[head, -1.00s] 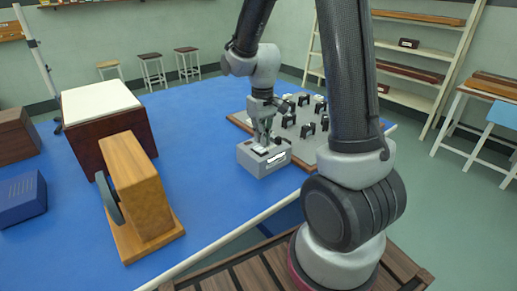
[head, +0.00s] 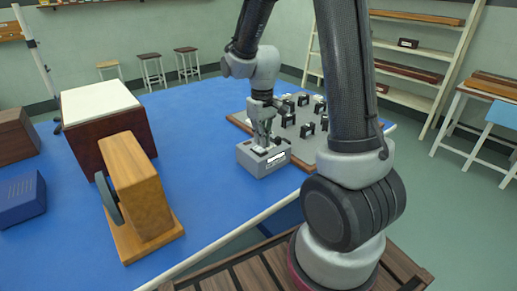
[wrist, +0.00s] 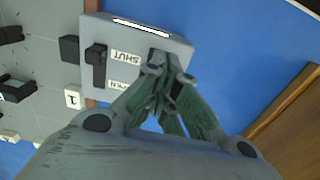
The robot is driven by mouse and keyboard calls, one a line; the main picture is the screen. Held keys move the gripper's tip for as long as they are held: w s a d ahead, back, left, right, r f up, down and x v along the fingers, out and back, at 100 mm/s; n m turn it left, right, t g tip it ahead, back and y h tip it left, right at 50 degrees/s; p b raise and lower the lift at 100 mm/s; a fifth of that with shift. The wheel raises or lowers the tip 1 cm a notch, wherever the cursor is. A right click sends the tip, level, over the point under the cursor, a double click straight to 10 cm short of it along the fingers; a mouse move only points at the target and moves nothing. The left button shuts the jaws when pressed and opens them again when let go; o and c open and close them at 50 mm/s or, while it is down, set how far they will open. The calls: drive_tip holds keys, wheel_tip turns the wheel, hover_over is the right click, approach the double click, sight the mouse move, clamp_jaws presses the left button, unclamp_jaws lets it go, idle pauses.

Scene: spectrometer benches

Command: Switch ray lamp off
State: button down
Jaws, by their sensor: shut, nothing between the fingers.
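The ray lamp is a grey box (head: 262,160) near the front right of the blue table. In the wrist view its top (wrist: 135,38) shows a bright slit along one edge, a dark lever in a slot (wrist: 97,65) and labels, one reading SHUT (wrist: 126,57). A small dark part (wrist: 158,54) on the top is partly hidden by my fingertips. My gripper (head: 262,142) is shut and empty, pointing down at the lamp's top. Its fingertips (wrist: 168,72) are at or just above that dark part; I cannot tell whether they touch. The switch's position cannot be made out.
A grey board (head: 310,150) with several black holders stands just behind and right of the lamp. A wooden stand with a disc (head: 140,190) and a white-topped box (head: 98,102) are to the left. Blue table (head: 205,125) between them is clear.

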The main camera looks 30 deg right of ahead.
sight(262, 150)
drive_tip(key=shift+f, duration=1.2)
idle(0.8)
drive_tip(key=shift+r, duration=3.55)
drive_tip(key=s+r+m+t, duration=0.1)
drive_tip(key=s+r+t, duration=0.1)
drive_tip(key=s+r, duration=0.5)
drive_tip(key=s+d+r+m+t, duration=0.1)
drive_tip(key=s+r+t, duration=0.1)
drive_tip(key=s+r, duration=0.5)
drive_tip(key=s, duration=0.5)
drive_tip(key=shift+s+d, duration=0.3)
drive_tip(key=shift+s, duration=0.05)
